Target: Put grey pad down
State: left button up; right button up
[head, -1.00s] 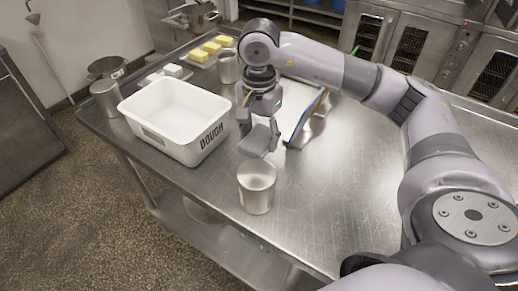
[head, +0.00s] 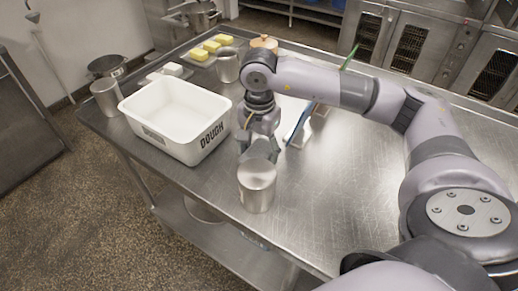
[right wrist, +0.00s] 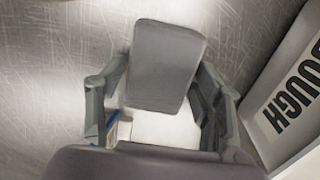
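The grey pad (right wrist: 165,65) is a flat, rounded rectangle in the right wrist view. It sits between the two fingers of my right gripper (right wrist: 160,90), which seem to touch its sides. In the head view, my right gripper (head: 259,150) points down just behind a metal cup (head: 257,187), low over the steel table. The pad is hard to make out there, partly hidden by the fingers and cup. I cannot tell whether it touches the table. My left gripper is not in view.
A white tub marked DOUGH (head: 212,140) stands left of the gripper. A blue-edged object (head: 298,124) lies to its right. Another metal cup (head: 228,66) and yellow blocks (head: 212,46) are farther back. The steel table (head: 350,170) is clear on the right.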

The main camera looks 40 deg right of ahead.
aim_at(259, 152)
jog(key=shift+o, duration=1)
jog(key=shift+r, duration=0.45)
notch_tip(259, 152, up, 12)
jog(key=b, duration=0.1)
jog(key=shift+f, duration=0.25)
